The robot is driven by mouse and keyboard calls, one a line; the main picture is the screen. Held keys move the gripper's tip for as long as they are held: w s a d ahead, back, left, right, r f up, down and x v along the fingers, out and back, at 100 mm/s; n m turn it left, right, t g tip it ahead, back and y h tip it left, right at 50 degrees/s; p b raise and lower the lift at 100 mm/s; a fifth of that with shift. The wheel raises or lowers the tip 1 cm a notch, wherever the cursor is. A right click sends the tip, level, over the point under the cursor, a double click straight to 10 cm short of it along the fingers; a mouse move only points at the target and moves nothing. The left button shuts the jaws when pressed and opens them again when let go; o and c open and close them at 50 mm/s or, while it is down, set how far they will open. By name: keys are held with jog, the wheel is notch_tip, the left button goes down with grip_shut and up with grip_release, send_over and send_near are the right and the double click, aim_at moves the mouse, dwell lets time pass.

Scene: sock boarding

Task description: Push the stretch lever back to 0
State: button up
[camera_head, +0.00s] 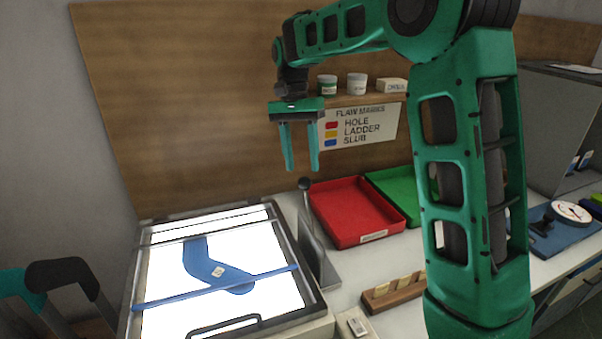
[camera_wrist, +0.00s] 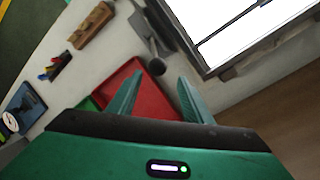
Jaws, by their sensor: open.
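The stretch lever (camera_head: 309,215) is a grey arm with a dark round knob, standing at the right side of the lit board in the head view. It also shows in the wrist view, with its dark knob (camera_wrist: 157,67) just beyond and between my fingertips. A blue sock (camera_head: 207,262) lies on the lit white panel (camera_head: 165,264), with a small pale tag on it. My gripper (camera_head: 303,168) is open and empty, pointing down above and behind the lever's knob; its fingers also show in the wrist view (camera_wrist: 160,82). I cannot read any lever scale.
A red tray (camera_head: 357,236) and a green tray (camera_head: 386,182) sit right of the lever. A wooden block with pale pieces (camera_head: 393,292) stands in front. A shelf with small jars (camera_head: 356,84) and a flaw sign (camera_head: 360,128) is behind.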

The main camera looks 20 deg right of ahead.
jog(key=v, duration=0.6)
jog(key=shift+r, duration=0.2)
jog(key=shift+w, duration=0.1)
jog(key=s+d+f+n+t, duration=0.1)
jog(key=s+d+f, duration=0.1)
jog(key=s+d, duration=0.6)
jog(key=s+d+f, duration=0.2)
jog(key=s+d, duration=0.4)
jog(key=s, duration=0.4)
jog(key=s+d+f+t, duration=0.1)
jog(key=s+f, duration=0.4)
jog(key=s, duration=0.4)
jog(key=s+d+f+n, duration=0.1)
jog(key=s+f, duration=0.4)
jog(key=s, duration=0.4)
jog(key=shift+s+d+f+n+t, duration=0.15)
jog(key=shift+s+d+n+t, duration=0.15)
jog(key=shift+s+t, duration=0.1)
jog(key=shift+w, duration=0.1)
